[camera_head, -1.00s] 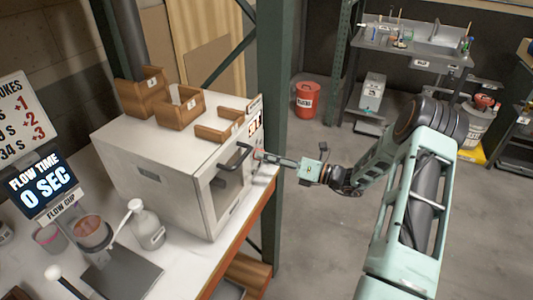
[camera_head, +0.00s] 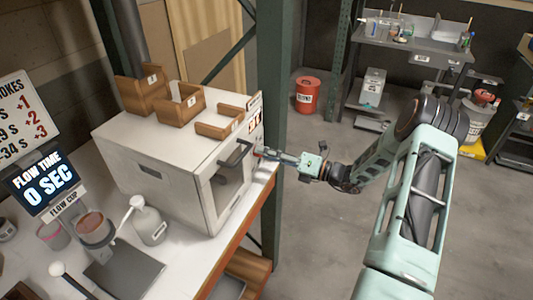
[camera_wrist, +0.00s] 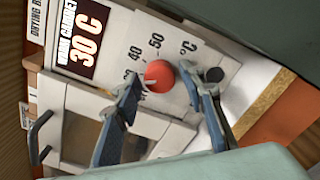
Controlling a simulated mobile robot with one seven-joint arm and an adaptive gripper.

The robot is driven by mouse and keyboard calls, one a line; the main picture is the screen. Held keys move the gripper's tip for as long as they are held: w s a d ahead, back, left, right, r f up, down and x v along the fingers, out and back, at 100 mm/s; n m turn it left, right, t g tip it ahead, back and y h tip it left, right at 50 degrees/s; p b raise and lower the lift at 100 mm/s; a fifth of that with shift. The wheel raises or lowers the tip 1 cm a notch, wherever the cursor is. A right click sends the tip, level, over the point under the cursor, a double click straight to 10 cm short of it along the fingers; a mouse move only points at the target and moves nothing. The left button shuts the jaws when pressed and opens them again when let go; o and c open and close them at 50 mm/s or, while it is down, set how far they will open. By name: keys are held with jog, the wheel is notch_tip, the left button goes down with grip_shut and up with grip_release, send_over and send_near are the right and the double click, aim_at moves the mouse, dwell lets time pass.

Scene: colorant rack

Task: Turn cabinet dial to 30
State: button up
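The white warm cabinet (camera_head: 150,165) stands on the bench at left in the head view. Its red round dial (camera_wrist: 158,76) shows in the wrist view, with a scale marked 40 and 50 beside it; lower marks are partly hidden by a finger. A pale pointer mark on the dial faces the lower left. The cabinet's display (camera_wrist: 82,35) reads 30 C. My gripper (camera_wrist: 161,76) is at the cabinet's front, its two fingers apart on either side of the dial. I cannot tell whether they touch it. In the head view my gripper (camera_head: 260,154) hides the dial.
A dark door handle (camera_head: 237,153) sticks out left of my gripper. A green post (camera_head: 270,100) stands just behind the cabinet. Wooden bins (camera_head: 180,106) sit on the cabinet top. The floor to the right of the bench is open.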

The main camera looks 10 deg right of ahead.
jog(key=shift+o, duration=0.3)
jog(key=v, duration=1.2)
